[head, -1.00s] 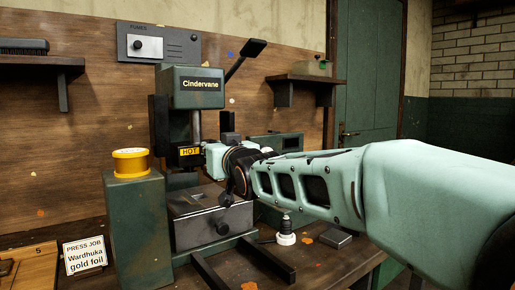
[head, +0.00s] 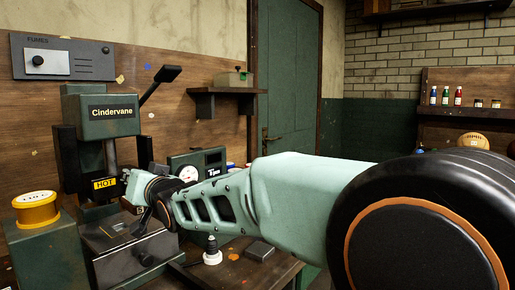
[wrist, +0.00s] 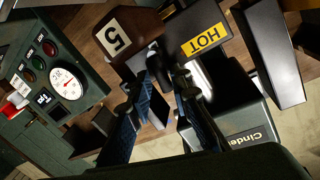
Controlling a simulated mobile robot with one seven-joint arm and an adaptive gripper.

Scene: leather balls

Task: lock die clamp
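The green Cindervane press (head: 108,112) stands at the left of the head view. Its HOT-labelled block (head: 104,184) also shows in the wrist view (wrist: 207,40). My gripper (wrist: 160,90) is beside this block, with its two blue-padded fingers apart. A dark part (wrist: 157,72) shows around the gap between the fingers; I cannot tell whether it is the die clamp or whether a finger touches it. In the head view my gripper (head: 130,182) is partly hidden by my wrist.
The press's long lever (head: 160,84) rises to the upper right. A yellow spool (head: 36,208) sits on a green block at left. A dial box (head: 200,165) stands behind my forearm. A black-and-white knobbed object (head: 212,250) and a flat dark block (head: 259,250) are on the bench.

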